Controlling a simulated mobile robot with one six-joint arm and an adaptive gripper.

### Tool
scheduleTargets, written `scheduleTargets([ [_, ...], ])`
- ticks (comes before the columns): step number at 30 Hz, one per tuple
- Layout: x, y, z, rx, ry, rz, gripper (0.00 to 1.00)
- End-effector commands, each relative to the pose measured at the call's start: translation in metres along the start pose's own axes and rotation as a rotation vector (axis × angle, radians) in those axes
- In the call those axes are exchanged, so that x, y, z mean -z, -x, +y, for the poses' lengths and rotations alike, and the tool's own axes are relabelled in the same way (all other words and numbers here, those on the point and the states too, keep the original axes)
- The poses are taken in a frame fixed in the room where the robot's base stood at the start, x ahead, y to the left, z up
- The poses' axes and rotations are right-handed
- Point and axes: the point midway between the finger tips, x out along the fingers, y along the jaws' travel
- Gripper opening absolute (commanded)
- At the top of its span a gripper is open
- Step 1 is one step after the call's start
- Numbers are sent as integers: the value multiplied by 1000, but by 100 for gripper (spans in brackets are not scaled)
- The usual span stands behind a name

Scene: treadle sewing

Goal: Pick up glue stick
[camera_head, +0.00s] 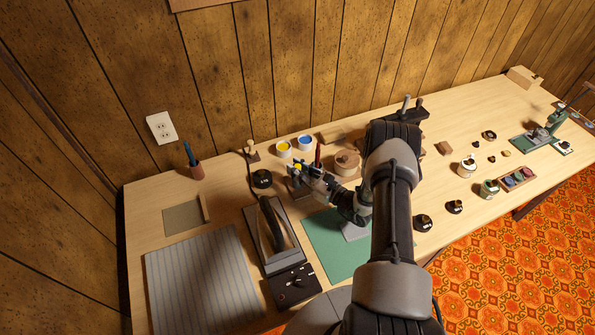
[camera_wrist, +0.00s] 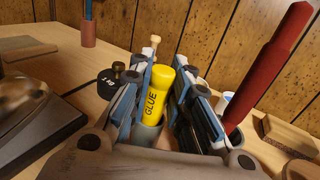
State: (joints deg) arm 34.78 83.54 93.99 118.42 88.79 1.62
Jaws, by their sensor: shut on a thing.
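The yellow glue stick (camera_wrist: 155,98), marked GLUE, stands nearly upright between the fingers of my gripper (camera_wrist: 164,82) in the wrist view. The fingers are shut on its sides. Its lower end meets a grey part; I cannot tell whether that is its own base or a holder. In the head view only a small yellow bit of the glue stick (camera_head: 298,167) shows at my gripper (camera_head: 301,171), near the back of the table. Whether it is clear of its support is hidden.
A red-handled tool (camera_wrist: 270,65) stands close on the right. A black weight (camera_head: 262,179) and a clothes iron-like device (camera_head: 284,262) are to the left. Yellow (camera_head: 284,148) and blue (camera_head: 305,142) jars stand behind. A green mat (camera_head: 326,240) lies in front.

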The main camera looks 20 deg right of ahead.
Motion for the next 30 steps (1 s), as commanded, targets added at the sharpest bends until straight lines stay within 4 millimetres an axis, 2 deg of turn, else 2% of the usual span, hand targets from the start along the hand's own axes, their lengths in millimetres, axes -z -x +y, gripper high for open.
scheduleTargets([
  [8, -32, 0, -1, 0, 1, -1, 0],
  [14, -77, 0, -2, 0, 3, -2, 0],
  [24, -164, 0, -2, 0, 4, -2, 0],
  [30, -191, 0, -2, 0, 1, -1, 0],
])
